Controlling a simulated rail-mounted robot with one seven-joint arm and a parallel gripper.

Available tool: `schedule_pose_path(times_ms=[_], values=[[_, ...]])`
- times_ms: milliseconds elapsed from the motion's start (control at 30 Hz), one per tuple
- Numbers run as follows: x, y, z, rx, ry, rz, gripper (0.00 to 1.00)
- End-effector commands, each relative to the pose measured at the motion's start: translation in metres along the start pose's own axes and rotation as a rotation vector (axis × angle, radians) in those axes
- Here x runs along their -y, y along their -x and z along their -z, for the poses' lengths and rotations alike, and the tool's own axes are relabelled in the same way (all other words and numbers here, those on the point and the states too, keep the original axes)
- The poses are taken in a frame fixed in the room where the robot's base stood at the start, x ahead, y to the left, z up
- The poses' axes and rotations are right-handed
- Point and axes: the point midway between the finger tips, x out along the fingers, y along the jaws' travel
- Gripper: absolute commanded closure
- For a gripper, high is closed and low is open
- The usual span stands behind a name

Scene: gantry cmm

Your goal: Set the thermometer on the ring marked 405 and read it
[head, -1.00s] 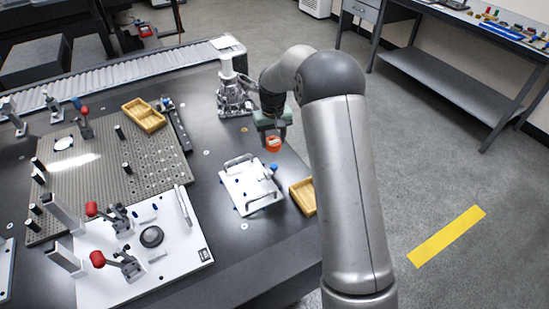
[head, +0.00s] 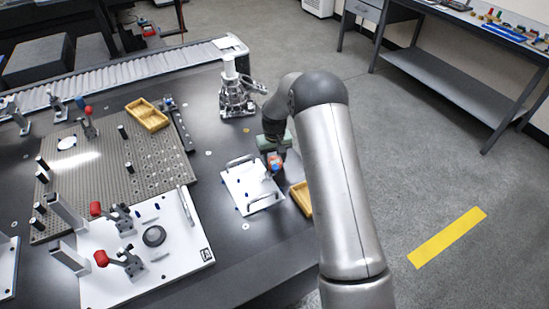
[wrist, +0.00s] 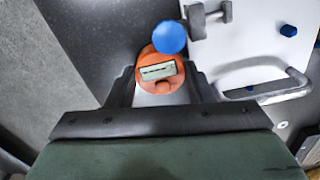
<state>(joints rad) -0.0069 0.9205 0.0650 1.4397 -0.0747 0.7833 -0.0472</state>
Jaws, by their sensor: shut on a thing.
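The thermometer (wrist: 161,73) is an orange round body with a small grey display in the wrist view; I cannot read the display. My gripper (wrist: 161,90) is shut on it, one finger on each side. In the head view the thermometer (head: 277,159) hangs under my gripper (head: 273,149), by the right edge of the white plate (head: 240,187). A blue knob (wrist: 169,37) stands just beyond the thermometer in the wrist view. I cannot tell whether they touch. No ring marked 405 can be made out in either view.
The white plate carries two metal handles, one (wrist: 270,90) near my right finger. A yellow tray (head: 302,197) lies right of the plate, partly behind my arm. A metal apparatus (head: 236,98) stands behind. A perforated plate and a clamp fixture (head: 150,262) fill the left.

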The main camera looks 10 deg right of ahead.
Motion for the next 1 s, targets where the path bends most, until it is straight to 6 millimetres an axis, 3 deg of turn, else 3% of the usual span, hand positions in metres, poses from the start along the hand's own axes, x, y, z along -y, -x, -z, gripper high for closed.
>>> schedule_pose_path(times_ms=[133, 167, 200, 233, 633, 1000], values=[[0.000, -0.005, 0.000, 0.000, 0.000, 0.000, 0.76], [0.000, -0.004, 0.000, 0.000, 0.000, 0.000, 0.44], [0.000, -0.003, 0.000, 0.000, 0.000, 0.000, 0.33], [0.000, -0.003, 0.000, 0.001, 0.000, 0.000, 0.31], [0.000, 0.007, 0.000, -0.001, 0.000, 0.000, 0.31], [0.000, 0.082, 0.001, -0.003, -0.001, -0.001, 0.31]])
